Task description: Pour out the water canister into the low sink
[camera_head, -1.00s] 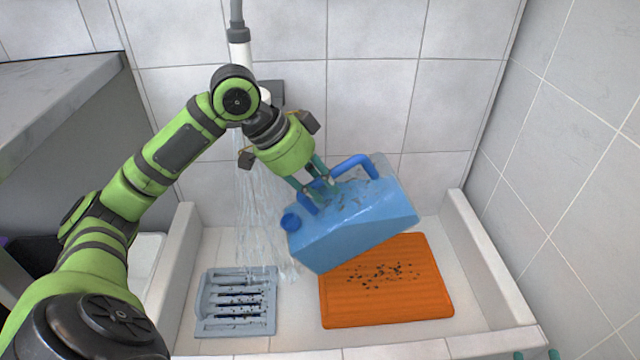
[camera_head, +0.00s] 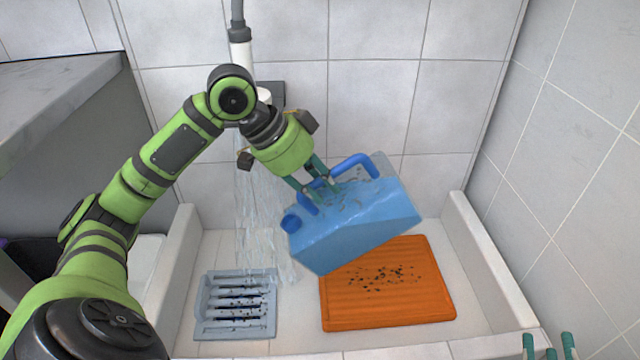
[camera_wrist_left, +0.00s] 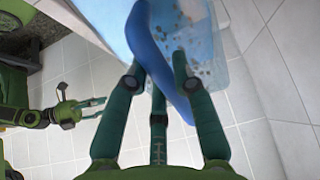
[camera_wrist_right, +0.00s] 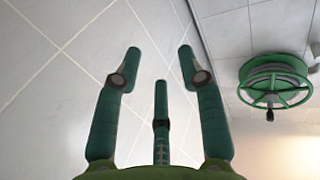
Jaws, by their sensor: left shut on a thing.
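My right gripper (camera_head: 549,346) is at the lower right edge of the head view, outside the sink's front. The right wrist view shows it open and empty (camera_wrist_right: 159,62).
An orange ridged mat (camera_head: 390,308) with dark specks lies in the sink under the canister. A grey slatted grate (camera_head: 236,330) lies left of it. A white and grey pipe (camera_head: 240,45) runs down the back wall. A green reel (camera_wrist_right: 275,85) shows in the right wrist view.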

